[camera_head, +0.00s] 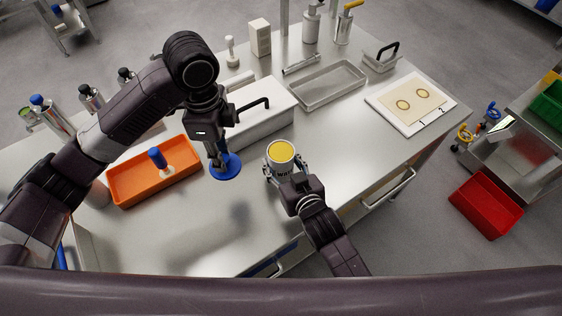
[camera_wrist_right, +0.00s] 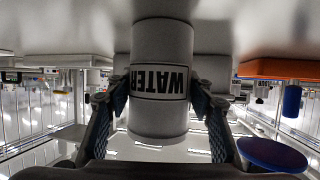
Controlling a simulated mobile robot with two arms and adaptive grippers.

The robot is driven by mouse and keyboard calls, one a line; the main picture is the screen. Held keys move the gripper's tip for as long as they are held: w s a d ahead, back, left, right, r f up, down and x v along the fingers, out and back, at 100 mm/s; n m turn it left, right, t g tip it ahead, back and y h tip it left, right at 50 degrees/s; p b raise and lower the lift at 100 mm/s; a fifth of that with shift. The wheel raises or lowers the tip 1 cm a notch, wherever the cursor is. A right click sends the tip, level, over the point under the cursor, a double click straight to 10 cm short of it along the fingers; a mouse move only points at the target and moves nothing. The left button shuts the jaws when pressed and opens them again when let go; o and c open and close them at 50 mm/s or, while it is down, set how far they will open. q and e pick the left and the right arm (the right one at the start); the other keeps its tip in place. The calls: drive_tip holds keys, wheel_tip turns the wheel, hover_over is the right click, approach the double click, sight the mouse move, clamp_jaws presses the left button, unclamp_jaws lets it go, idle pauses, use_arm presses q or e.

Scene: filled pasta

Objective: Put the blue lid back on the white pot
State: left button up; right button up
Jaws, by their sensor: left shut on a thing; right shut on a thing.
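The white pot (camera_head: 275,169), labelled WATER, is uncovered and shows yellow contents at its top. My right gripper (camera_head: 285,174) is shut around the pot's sides. The upside-down right wrist view shows the pot (camera_wrist_right: 160,40) upright between both fingers (camera_wrist_right: 160,98), its base at or near the tabletop. The blue lid (camera_head: 232,172) is a round disc left of the pot in the head view, apart from it. My left gripper (camera_head: 221,158) points down, shut on the lid's top. The lid (camera_wrist_right: 272,154) appears roughly level with the pot's rim in the wrist view.
An orange tray (camera_head: 125,197) holding a blue-topped item stands at left. A white box with a black handle (camera_head: 270,121) stands behind the lid. A metal tray (camera_head: 308,105) and a white board (camera_head: 388,117) lie farther back. The tabletop (camera_head: 335,155) right of the pot is clear.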

drive_tip(key=shift+r, duration=0.1)
use_arm(q)
drive_tip(key=shift+r, duration=0.25)
use_arm(e)
wheel_tip(320, 180, up, 20)
idle(0.5)
drive_tip(key=o, duration=0.7)
drive_tip(key=c, duration=1)
